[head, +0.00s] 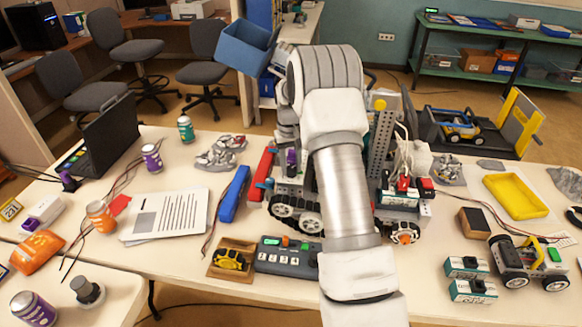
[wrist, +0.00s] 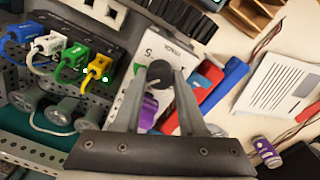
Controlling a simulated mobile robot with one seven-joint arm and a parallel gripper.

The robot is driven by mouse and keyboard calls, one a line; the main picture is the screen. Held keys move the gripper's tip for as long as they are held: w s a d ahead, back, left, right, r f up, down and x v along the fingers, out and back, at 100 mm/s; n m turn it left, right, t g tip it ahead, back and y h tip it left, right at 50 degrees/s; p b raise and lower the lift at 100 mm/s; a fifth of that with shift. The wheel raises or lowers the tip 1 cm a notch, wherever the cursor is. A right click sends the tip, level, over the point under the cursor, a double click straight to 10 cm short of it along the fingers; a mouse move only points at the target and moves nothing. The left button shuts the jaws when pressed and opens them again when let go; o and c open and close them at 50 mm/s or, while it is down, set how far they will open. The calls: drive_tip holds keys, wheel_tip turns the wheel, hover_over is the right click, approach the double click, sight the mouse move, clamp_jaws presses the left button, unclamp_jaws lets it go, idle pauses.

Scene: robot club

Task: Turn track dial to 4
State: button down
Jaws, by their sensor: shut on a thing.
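In the wrist view, the track dial is a dark round knob (wrist: 160,74) on a white panel (wrist: 146,47). A "5" and what looks like the word "TRACK" are printed on the panel beyond the knob. My gripper (wrist: 161,80) has one finger on each side of the knob and is shut on it. The other numbers and the dial's pointer cannot be made out. In the head view my own arm hides the gripper and the dial.
Blue, white, green and yellow plugs (wrist: 98,68) with cables sit left of the dial in the wrist view. A purple object (wrist: 148,110) and red and blue blocks (wrist: 205,80) are close by. In the head view a tracked robot (head: 297,213) stands beside my arm.

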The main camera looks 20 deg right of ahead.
sight(290, 168)
drive_tip(key=shift+m, duration=1.9)
drive_tip(key=c, duration=0.8)
unclamp_jaws()
drive_tip(key=shift+o, duration=0.2)
wheel_tip(290, 168, up, 18)
drive_tip(key=shift+a+f, duration=0.15)
drive_tip(key=shift+f, duration=0.1)
drive_tip(key=shift+w, duration=0.1)
